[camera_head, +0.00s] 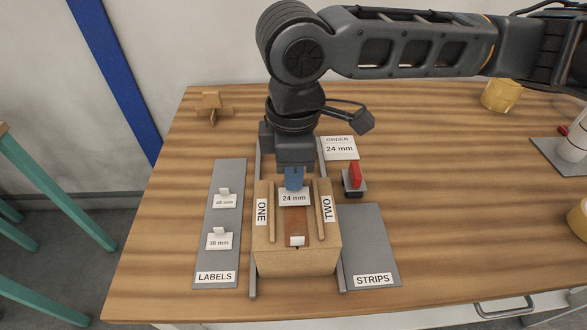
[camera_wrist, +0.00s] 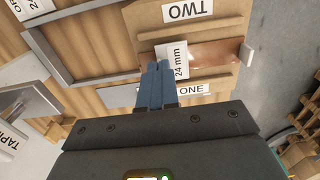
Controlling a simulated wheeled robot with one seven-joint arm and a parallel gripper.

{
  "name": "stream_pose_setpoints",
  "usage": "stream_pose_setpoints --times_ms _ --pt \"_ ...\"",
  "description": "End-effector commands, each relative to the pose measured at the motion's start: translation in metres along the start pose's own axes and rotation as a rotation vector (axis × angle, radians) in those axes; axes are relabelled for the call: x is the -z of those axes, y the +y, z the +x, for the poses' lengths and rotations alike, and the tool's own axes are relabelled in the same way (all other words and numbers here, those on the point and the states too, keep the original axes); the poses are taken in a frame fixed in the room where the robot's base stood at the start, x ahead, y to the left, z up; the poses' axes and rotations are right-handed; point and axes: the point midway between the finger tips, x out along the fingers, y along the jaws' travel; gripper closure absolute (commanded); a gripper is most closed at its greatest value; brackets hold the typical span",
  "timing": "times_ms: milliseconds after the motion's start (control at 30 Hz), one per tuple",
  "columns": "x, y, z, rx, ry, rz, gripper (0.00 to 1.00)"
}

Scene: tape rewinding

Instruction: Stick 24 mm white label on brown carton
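The 24 mm white label (camera_head: 294,197) lies at or just over the brown tape strip (camera_head: 296,222) on top of the brown carton (camera_head: 290,262), between the flaps marked ONE and TWO. In the wrist view the label (camera_wrist: 180,60) shows beside my fingertips, its text sideways. My gripper (camera_head: 294,180) points down at the label's far edge. Its blue fingers (camera_wrist: 158,82) are close together and look shut on the label's tab, which they hide. I cannot tell whether the label touches the tape.
A grey LABELS board (camera_head: 222,255) at left holds 48 mm and 36 mm labels. A bare grey STRIPS board (camera_head: 370,245) lies at right. Rails flank the carton. An ORDER card (camera_head: 339,148) reads 24 mm. A red-topped tool (camera_head: 354,178) stands right of my gripper.

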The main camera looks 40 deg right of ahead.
Motion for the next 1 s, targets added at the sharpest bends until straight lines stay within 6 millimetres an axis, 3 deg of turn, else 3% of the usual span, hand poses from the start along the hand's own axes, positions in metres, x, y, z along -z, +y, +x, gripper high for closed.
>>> stream_pose_setpoints --times_ms 233,567,733,867,1000 --pt "-0.0001 0.0002 0.001 0.0 0.0 0.0 1.0" --pt "0.0 0.0002 0.001 0.0 0.0 0.0 0.7" --pt "0.0 0.0002 0.0009 0.0 0.0 0.0 0.7" --pt "0.0 0.0001 0.0009 0.0 0.0 0.0 0.57" --pt "0.0 0.0001 0.0009 0.0 0.0 0.0 0.57"
